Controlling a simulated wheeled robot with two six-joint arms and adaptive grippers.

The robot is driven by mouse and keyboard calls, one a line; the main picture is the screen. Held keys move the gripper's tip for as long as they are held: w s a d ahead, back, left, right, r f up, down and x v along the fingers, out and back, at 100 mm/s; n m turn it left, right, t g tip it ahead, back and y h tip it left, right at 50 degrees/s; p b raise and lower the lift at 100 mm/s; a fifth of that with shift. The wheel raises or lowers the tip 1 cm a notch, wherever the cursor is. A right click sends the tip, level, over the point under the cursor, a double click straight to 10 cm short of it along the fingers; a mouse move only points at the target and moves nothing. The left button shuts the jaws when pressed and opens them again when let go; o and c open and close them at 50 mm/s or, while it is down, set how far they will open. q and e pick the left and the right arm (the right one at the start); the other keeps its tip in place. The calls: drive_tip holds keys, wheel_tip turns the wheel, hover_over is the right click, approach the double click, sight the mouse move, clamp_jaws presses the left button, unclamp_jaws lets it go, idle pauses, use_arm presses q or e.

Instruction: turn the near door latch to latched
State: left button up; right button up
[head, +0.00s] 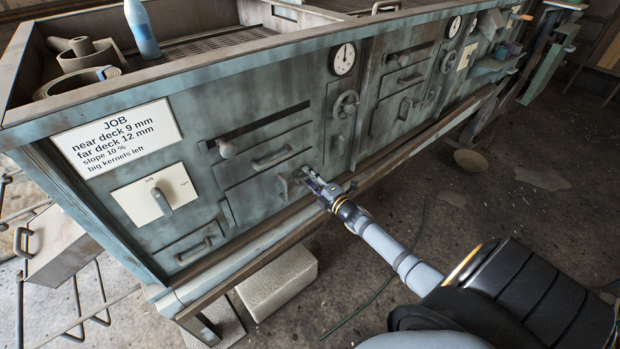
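The near door latch (283,187) is a small lever at the door's right end, pointing roughly up and down. My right gripper (305,175) is just right of the latch, close to the machine's face. I cannot tell whether it touches the latch, or whether its fingers are open or shut. My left gripper is out of view.
A handwheel (346,104) and a dial gauge (343,59) are above and right of my gripper. A similar far door (390,117) is further right. A long rail (400,157) runs below the doors. A pale block (277,284) sits on the floor below.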

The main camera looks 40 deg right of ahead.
drive_tip(key=s, duration=1.2)
drive_tip(key=shift+d, duration=0.45)
